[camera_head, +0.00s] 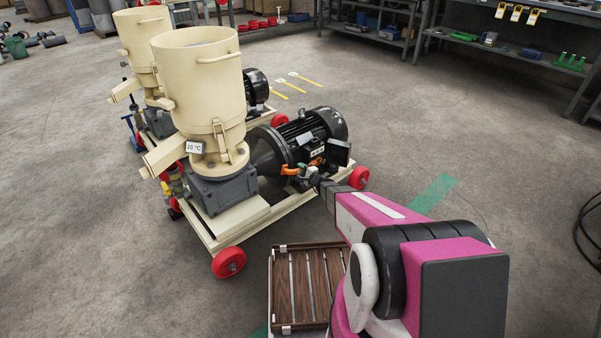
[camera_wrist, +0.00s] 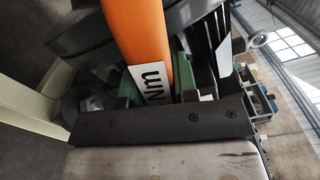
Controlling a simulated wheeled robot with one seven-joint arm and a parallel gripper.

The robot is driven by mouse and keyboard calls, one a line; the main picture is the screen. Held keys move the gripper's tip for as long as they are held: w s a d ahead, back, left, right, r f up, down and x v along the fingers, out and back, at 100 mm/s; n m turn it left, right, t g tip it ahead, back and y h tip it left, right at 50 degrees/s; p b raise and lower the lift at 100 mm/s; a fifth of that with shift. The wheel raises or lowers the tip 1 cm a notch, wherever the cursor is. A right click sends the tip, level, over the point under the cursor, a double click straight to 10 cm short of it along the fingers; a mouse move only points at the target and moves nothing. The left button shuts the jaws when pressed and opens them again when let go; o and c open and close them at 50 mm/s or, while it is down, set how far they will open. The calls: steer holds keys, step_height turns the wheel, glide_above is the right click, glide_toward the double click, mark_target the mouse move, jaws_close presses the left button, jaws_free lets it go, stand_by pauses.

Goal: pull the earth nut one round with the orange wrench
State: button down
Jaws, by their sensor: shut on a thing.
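The orange wrench (camera_head: 290,171) shows small in the head view, at the side of the black motor (camera_head: 322,124). In the wrist view the orange wrench (camera_wrist: 137,30) runs down from the top edge, with a white label reading "Nm". My gripper (camera_head: 314,178) is at the motor's near side. In the wrist view my gripper (camera_wrist: 160,92) is shut on the wrench, with green finger parts on both sides of it. The earth nut cannot be made out in either view; the wrench's far end is out of the wrist picture.
The cream pellet mill (camera_head: 203,85) stands left of the motor on a frame with red wheels (camera_head: 228,262). A second mill (camera_head: 140,45) is behind it. A brown slatted tray (camera_head: 308,285) lies in front. Floor to the right is clear, and shelves (camera_head: 510,30) stand at the back.

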steer(key=shift+w+d+r+m, duration=0.1)
steer(key=shift+r+m, duration=0.3)
steer(key=shift+r, duration=0.1)
steer(key=shift+w+d+r+m, duration=0.15)
steer(key=shift+d+r+m, duration=0.05)
steer(key=shift+r+m, duration=0.3)
steer(key=shift+w+d+r+m, duration=0.15)
steer(key=shift+r+m, duration=0.25)
steer(key=shift+r, duration=0.2)
steer(key=shift+w+d+r+m, duration=0.2)
steer(key=shift+d+r+m, duration=0.1)
steer(key=shift+r+m, duration=0.2)
steer(key=shift+w+d+r+m, duration=0.25)
steer(key=shift+r+m, duration=0.15)
steer(key=shift+r, duration=0.1)
steer(key=shift+w+d+r+m, duration=0.25)
steer(key=shift+d+r+m, duration=0.1)
steer(key=shift+r+m, duration=0.15)
steer(key=shift+w+d+r+m, duration=0.2)
steer(key=shift+d+r+m, duration=0.1)
steer(key=shift+r+m, duration=0.15)
